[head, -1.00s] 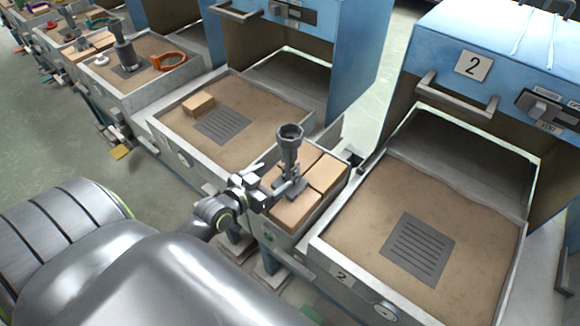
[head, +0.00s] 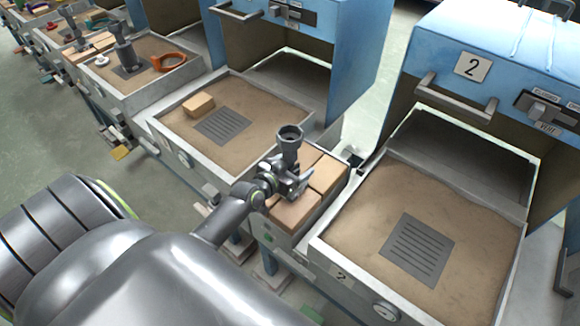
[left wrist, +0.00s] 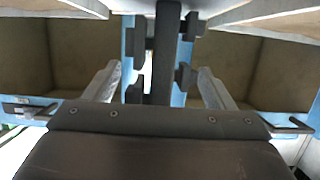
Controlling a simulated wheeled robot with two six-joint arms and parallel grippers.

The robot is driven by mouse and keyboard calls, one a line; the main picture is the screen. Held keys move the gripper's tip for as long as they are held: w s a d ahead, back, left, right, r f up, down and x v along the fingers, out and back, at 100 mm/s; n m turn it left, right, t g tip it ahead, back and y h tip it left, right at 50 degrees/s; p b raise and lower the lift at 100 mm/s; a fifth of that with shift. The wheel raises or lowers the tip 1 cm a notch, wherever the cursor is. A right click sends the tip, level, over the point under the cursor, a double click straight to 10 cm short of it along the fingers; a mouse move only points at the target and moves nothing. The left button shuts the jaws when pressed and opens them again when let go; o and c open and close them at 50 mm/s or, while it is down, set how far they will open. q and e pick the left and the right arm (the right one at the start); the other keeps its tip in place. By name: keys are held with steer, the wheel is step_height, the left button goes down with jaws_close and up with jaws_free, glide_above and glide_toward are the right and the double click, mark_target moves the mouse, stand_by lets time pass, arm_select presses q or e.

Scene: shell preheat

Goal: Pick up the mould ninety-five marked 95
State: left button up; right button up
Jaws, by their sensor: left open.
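A grey mould (head: 289,143) with a cup-shaped top stands upright on pale bricks between two furnace trays in the head view. No 95 marking is legible on it. My left gripper (head: 299,183) is low against the mould, hiding its lower part, with its jaws open. In the left wrist view, the fingers (left wrist: 160,88) are apart on either side of a dark upright shape (left wrist: 166,50), which looks like the mould's stem; contact cannot be told. Another grey mould (head: 125,55) stands on a farther tray. My right gripper is not in view.
The near sand tray (head: 350,195) with a grate lies right, before the blue furnace marked 2 (head: 473,66). Another sand tray (head: 262,150) behind holds a single brick (head: 198,105). Furnace handles (head: 455,98) jut out.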

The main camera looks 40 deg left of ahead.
arm_select(q)
steer(key=shift+c, duration=0.3)
steer(key=c, duration=1.2)
steer(key=shift+r, duration=0.1)
steer(key=shift+c, duration=0.6)
